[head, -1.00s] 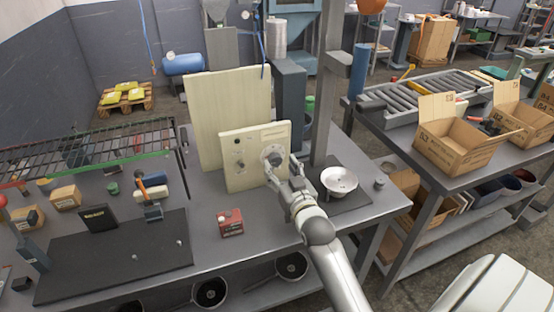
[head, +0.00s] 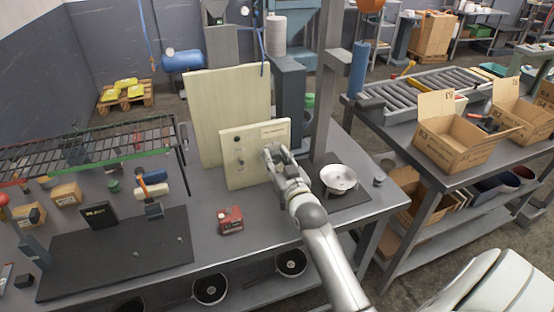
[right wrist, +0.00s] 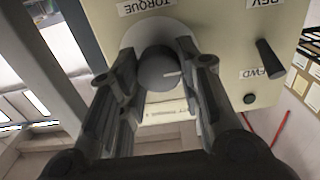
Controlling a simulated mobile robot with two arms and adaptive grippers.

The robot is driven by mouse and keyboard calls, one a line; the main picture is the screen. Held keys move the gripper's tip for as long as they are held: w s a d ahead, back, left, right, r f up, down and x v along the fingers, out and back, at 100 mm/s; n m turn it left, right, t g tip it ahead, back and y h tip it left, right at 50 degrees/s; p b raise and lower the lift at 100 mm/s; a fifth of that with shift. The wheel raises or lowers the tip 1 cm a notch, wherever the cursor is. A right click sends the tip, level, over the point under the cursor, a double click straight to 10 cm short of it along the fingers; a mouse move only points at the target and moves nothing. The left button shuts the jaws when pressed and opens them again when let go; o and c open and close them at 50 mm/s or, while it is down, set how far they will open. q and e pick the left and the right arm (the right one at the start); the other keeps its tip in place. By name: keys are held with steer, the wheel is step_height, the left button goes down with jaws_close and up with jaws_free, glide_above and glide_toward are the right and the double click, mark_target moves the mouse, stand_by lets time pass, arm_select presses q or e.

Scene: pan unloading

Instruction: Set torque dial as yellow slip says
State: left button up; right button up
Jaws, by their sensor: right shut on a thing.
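A cream control panel (head: 238,170) stands upright on the bench. My right gripper (head: 272,156) is at its right part. In the right wrist view, the grey round torque dial (right wrist: 158,72) sits on a pale disc (right wrist: 150,35) below the label TORQUE (right wrist: 147,6). My right gripper (right wrist: 163,75) is shut on the dial, one finger on each side. A short white mark on the dial face points right in that view. A pale strip (right wrist: 165,140) with small print lies below the dial; I cannot read it or tell whether it is the yellow slip. My left gripper is not in view.
A black switch lever (right wrist: 270,58) sits right of the dial, between the labels REV and FWD. A taller cream board (head: 215,95) stands behind the panel. A metal bowl (head: 339,178) is right of my arm. A red box (head: 231,219) lies in front of the panel.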

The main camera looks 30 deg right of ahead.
stand_by(0.3)
steer(key=m+p, duration=0.2)
steer(key=m, duration=0.2)
steer(key=shift+d, duration=0.1)
steer(key=shift+m+p, duration=0.65)
steer(key=shift+m, duration=1.65)
steer(key=o, duration=1)
steer(key=shift+f, duration=0.1)
steer(key=shift+s, duration=0.1)
